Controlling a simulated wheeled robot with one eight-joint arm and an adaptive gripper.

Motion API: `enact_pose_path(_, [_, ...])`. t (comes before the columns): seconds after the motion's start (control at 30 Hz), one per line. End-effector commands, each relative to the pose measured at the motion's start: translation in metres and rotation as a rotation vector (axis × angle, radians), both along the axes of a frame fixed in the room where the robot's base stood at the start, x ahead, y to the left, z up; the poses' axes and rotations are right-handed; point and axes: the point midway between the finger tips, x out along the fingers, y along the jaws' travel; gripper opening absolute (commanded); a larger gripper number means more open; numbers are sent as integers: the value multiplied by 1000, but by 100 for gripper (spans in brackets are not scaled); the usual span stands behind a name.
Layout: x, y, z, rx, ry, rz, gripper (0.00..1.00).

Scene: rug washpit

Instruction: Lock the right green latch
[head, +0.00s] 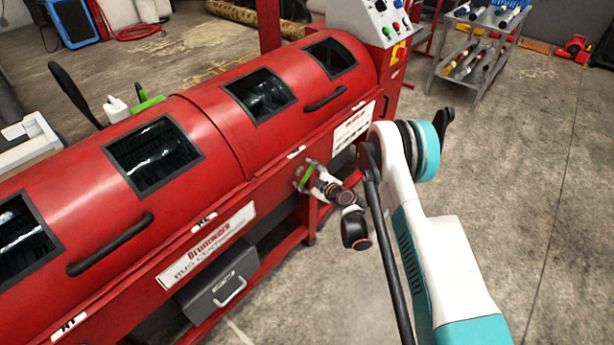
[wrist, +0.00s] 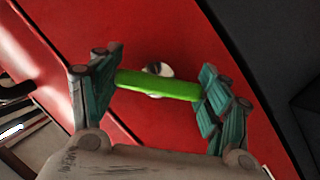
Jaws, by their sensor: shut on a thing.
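The green latch (wrist: 158,86) is a bright green bar on the red machine's front, with a pale round pivot behind its middle in the wrist view. My gripper (wrist: 160,88) has its two teal-padded fingers at the two ends of the bar, shut on it. In the head view the green latch (head: 306,175) shows as a small green piece on the machine's lower front, partly hidden by my gripper (head: 303,178). The bar lies nearly level in the wrist view, its right end slightly lower. No second green latch can be made out clearly.
The red rug machine (head: 200,130) has dark windows and black handles (head: 325,99). A control box (head: 375,18) stands at its far end. A grey box (head: 222,285) sits under its front. A metal shelf cart (head: 478,45) stands at the back right. The floor at right is clear.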

Motion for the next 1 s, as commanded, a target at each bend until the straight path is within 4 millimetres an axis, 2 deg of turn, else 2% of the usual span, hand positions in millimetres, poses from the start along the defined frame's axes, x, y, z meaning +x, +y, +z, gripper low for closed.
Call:
enact_pose_path(0.6, [-1,-1,0,301,387,-1,46])
enact_pose_path(1.0, [-1,-2,0,414,532,-2,46])
